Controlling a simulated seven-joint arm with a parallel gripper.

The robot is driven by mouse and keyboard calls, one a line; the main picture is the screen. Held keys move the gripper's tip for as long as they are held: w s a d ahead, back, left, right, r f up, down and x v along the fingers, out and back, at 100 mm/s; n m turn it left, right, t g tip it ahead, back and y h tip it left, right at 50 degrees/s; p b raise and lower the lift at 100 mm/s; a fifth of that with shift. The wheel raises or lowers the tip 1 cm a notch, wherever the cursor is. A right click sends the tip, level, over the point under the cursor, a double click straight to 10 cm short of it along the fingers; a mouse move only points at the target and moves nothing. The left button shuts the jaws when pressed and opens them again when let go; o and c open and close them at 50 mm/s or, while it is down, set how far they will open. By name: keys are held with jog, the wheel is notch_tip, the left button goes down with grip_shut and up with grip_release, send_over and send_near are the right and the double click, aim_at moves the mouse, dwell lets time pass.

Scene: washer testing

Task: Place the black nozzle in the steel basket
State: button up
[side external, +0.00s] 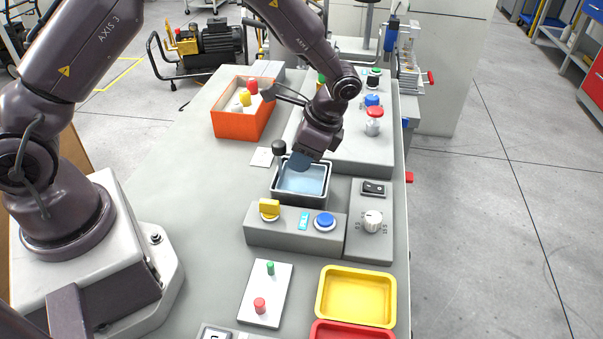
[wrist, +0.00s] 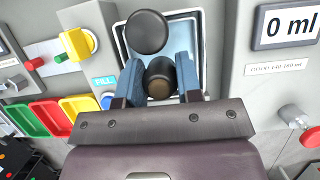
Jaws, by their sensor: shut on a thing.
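My gripper (wrist: 159,78) has two blue fingers, closed on the black nozzle (wrist: 160,82), a dark short cylinder seen between them in the wrist view. The steel basket (side external: 305,184) is a square, dark-walled container with a pale blue inside, at the middle of the bench. My gripper (side external: 300,161) is over the basket's back part in the side view. In the wrist view the basket (wrist: 183,34) lies behind the fingers and nozzle. I cannot tell how high the nozzle is above the basket floor. The nozzle is not clear in the side view.
A black ball knob (side external: 278,147) stands close by the basket's back left corner. A control block with a yellow knob (side external: 269,208) and blue button (side external: 324,220) is in front. An orange box (side external: 240,122) stands behind, and a yellow tray (side external: 356,296) lies at the front.

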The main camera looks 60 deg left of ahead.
aim_at(301, 186)
jog(key=shift+f, duration=2.6)
jog(key=shift+f, duration=0.15)
jog(key=o, duration=0.6)
jog(key=shift+o, duration=0.2)
